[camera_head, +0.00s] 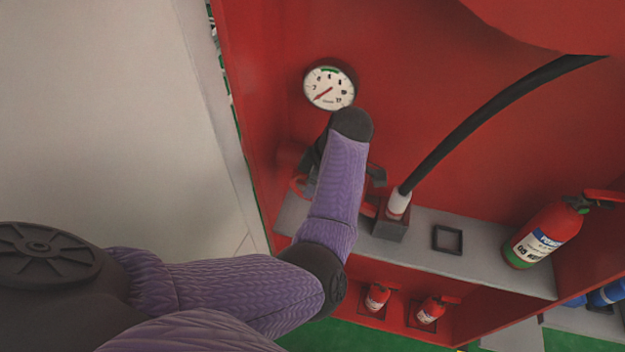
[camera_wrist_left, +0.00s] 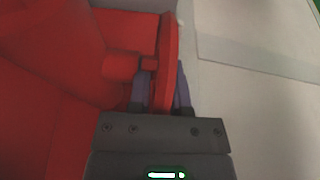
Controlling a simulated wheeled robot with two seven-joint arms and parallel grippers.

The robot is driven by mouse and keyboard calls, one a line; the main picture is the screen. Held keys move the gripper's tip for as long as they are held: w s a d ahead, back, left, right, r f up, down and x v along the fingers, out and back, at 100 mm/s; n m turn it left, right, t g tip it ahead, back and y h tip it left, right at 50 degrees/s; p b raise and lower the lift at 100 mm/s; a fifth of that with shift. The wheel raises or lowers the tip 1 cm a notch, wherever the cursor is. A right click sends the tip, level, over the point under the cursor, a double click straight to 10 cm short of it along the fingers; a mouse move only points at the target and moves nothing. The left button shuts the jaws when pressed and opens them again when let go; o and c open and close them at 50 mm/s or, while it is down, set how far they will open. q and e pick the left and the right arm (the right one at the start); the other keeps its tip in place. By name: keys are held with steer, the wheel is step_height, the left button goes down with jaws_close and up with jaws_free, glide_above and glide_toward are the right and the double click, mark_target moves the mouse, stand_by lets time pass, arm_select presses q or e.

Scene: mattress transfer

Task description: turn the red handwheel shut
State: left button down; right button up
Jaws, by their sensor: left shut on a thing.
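The red handwheel (camera_head: 297,186) is mostly hidden behind my left forearm in the head view; only a bit of its red rim shows beside it. In the left wrist view the handwheel (camera_wrist_left: 168,62) appears nearly edge-on, with its hub to the left. My left gripper (camera_wrist_left: 163,92) is shut on the wheel's rim, one finger on each side of it. In the head view the left gripper is largely covered by my own wrist. My right gripper is in neither view.
A round gauge (camera_head: 329,88) is on the red wall above the wheel. A black hose (camera_head: 490,112) rises from a fitting on the grey shelf (camera_head: 480,255). A fire extinguisher (camera_head: 540,236) stands at the right. Two small extinguishers sit below. A pale wall (camera_head: 110,120) is at left.

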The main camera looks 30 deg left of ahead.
arm_select(q)
steer(key=p, duration=0.1)
steer(key=h+p, duration=0.1)
steer(key=shift+a+r+h+p, duration=0.1)
steer(key=shift+r+h+p, duration=0.2)
steer(key=shift+p, duration=0.05)
steer(key=shift+f+t+h+p, duration=0.1)
steer(key=shift+t+h+p, duration=0.2)
steer(key=shift+h+p, duration=0.4)
steer(key=shift+a+f+h+p, duration=0.15)
steer(key=shift+h+p, duration=0.3)
steer(key=shift+h, duration=0.45)
steer(key=shift+t+h, duration=0.4)
steer(key=shift+h, duration=0.2)
steer(key=shift+f, duration=0.1)
steer(key=c, duration=0.6)
jaws_free()
steer(key=shift+o, duration=0.2)
